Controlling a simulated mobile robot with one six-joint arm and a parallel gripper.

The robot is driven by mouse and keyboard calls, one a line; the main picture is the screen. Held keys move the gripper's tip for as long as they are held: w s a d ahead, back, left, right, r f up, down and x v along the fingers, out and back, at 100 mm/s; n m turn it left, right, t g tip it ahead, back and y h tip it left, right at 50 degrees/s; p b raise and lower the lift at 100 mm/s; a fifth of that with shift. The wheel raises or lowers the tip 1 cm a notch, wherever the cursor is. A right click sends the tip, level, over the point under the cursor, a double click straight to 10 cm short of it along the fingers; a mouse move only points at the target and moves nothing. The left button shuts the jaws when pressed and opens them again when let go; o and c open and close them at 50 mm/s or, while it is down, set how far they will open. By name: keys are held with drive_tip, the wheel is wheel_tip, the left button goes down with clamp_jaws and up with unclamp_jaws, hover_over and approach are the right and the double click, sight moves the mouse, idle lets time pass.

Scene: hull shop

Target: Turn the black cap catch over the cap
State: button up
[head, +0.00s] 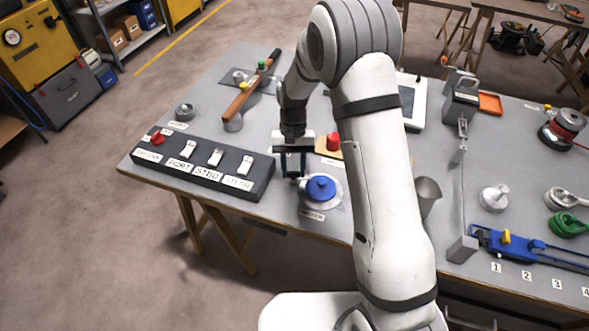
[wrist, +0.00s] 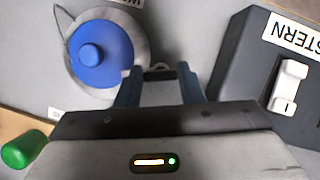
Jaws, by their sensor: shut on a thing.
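The blue cap (head: 320,188) sits on a round grey base near the front edge of the bench. It also shows at the upper left of the wrist view (wrist: 98,54), with a raised blue knob. My gripper (head: 293,176) points down just left of the cap in the head view. In the wrist view its fingers (wrist: 158,86) are to the right of the cap, shut on a small dark piece, apparently the black cap catch (wrist: 158,74). The catch is beside the cap, not over it. Its far part is hidden by the fingers.
A black switch box (head: 205,163) with white rocker switches and a red knob stands close left of my gripper. A red knob (head: 333,142) on a yellow base is behind the cap. A grey cup (head: 427,195) stands to the right, beyond my arm.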

drive_tip(key=shift+w+d+r+m+y+b, duration=0.15)
drive_tip(key=shift+m+y, duration=0.25)
drive_tip(key=shift+m, duration=0.6)
drive_tip(key=shift+s+a+f+m+y+b, duration=0.15)
drive_tip(key=shift+m+y, duration=0.25)
drive_tip(key=shift+m, duration=0.6)
drive_tip(key=shift+w+d+r, duration=0.1)
drive_tip(key=o, duration=1)
drive_tip(key=shift+b+v, duration=0.35)
drive_tip(key=shift+v, duration=3.5)
drive_tip(key=shift+d+r, duration=0.1)
drive_tip(key=shift+r, duration=0.05)
